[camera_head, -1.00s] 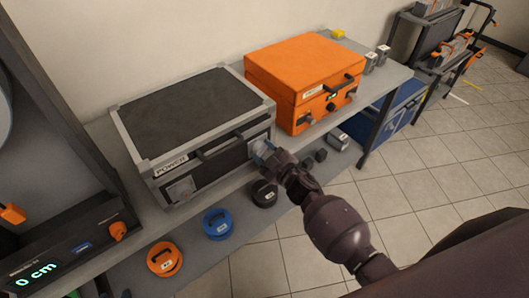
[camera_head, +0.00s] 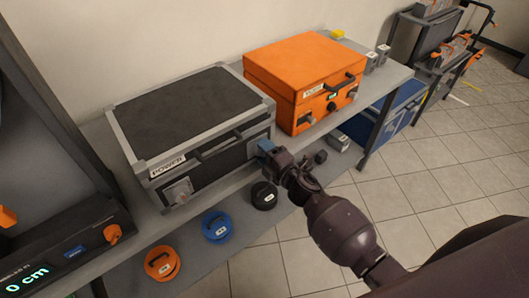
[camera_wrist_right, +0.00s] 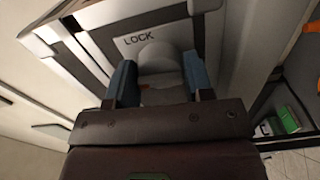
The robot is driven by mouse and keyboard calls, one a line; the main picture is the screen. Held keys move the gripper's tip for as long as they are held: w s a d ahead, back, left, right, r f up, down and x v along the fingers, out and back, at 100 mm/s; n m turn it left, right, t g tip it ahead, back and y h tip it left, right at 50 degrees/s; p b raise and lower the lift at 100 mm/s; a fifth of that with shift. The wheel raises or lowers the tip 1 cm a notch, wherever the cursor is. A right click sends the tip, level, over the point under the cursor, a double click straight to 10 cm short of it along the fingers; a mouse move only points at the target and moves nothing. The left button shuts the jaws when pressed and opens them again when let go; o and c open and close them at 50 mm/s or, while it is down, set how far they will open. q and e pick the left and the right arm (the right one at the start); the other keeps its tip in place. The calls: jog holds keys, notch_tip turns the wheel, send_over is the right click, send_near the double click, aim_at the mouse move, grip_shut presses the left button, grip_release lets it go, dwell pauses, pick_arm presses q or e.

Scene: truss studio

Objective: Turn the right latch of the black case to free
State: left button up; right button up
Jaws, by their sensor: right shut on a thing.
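The black case (camera_head: 187,112), with grey metal edges and a "POWER" label, stands closed on the shelf. Its left latch (camera_head: 178,191) shows on the front face. The right latch is hidden behind my right gripper (camera_head: 264,149) in the head view. In the right wrist view, the right latch (camera_wrist_right: 160,57) is a grey rounded knob on a plate marked "LOCK". My right gripper's blue fingers (camera_wrist_right: 161,85) stand on both sides of it, shut on it. My left gripper is not in view.
An orange case (camera_head: 303,75) stands right beside the black case. Blue (camera_head: 217,226), black (camera_head: 264,195) and orange (camera_head: 162,260) round weights lie on the lower shelf. A device (camera_head: 75,255) reading "0 cm" stands at left.

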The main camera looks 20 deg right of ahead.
jog(key=shift+n, duration=0.5)
jog(key=o, duration=0.9)
jog(key=shift+s, duration=0.1)
jog(key=v, duration=1)
jog(key=shift+s, duration=0.3)
jog(key=shift+d, duration=0.15)
